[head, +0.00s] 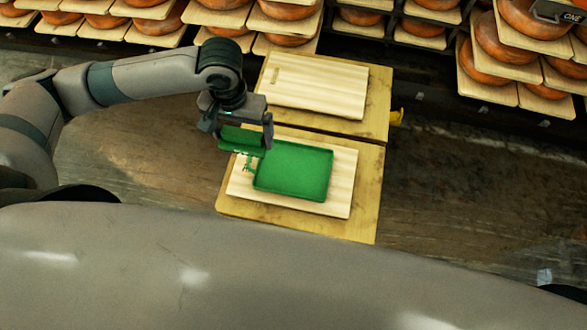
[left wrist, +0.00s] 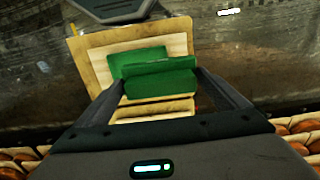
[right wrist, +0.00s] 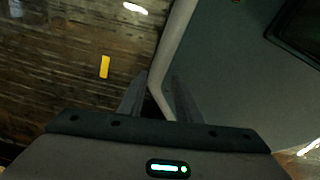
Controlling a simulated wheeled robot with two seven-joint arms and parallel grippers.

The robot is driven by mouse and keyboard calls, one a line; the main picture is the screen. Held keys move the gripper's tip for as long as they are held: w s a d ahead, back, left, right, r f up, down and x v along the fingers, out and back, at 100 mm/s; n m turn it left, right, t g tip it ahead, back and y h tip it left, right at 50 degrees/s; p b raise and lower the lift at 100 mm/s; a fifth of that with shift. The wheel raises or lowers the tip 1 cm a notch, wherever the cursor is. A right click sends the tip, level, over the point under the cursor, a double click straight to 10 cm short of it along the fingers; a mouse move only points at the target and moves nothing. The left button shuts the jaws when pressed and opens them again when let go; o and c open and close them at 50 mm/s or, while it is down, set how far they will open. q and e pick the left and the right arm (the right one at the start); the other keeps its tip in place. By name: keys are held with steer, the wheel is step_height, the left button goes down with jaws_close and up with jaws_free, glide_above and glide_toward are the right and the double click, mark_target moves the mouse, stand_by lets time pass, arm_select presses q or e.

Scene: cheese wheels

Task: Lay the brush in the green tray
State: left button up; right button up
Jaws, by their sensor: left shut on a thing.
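The green tray (head: 291,168) lies on a pale wooden board on the nearer wooden table. My left gripper (head: 240,133) is shut on the green brush (head: 240,140), above the tray's left end in the head view. Some bristles show under the brush at its lower edge. In the left wrist view the brush (left wrist: 160,84) lies between the fingers and partly covers the tray (left wrist: 138,56); I cannot tell the exact height gap. My right gripper (right wrist: 160,90) shows only in its own wrist view, its fingers slightly apart with nothing between them.
The nearer table (head: 365,200) carries the nearer board (head: 342,190). A second table (head: 378,98) behind it holds a bare board (head: 318,85). Shelves of cheese wheels (head: 497,45) line the back. A yellow piece (right wrist: 105,67) lies on the wooden floor in the right wrist view.

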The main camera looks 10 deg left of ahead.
arm_select(q)
steer(key=shift+w+d+f+m+b, duration=0.2)
steer(key=shift+f+m+b, duration=0.1)
steer(key=shift+m, duration=0.1)
arm_select(e)
steer(key=w+a+r+t+b, duration=0.15)
steer(key=w+a+b, duration=0.25)
steer(key=w+b, duration=0.95)
arm_select(q)
steer(key=w+d+f+m+b, duration=0.3)
steer(key=w+d+f+m, duration=0.1)
steer(key=m, duration=0.7)
steer(key=w+d+f+m+b, duration=0.3)
steer(key=w+d+f+m, duration=0.2)
steer(key=f+m, duration=0.4)
steer(key=w+d+f+m+b, duration=0.3)
steer(key=d+f+m, duration=0.3)
steer(key=m, duration=0.9)
steer(key=shift+w+f, duration=0.6)
steer(key=shift+w, duration=0.2)
arm_select(e)
steer(key=w+r, duration=0.3)
steer(key=r, duration=0.4)
steer(key=w+a+r+t, duration=0.1)
steer(key=w+r, duration=0.2)
steer(key=r, duration=0.5)
steer(key=shift+w+a+r+y, duration=0.15)
steer(key=shift+w+r+y, duration=0.05)
steer(key=shift+w+y, duration=0.1)
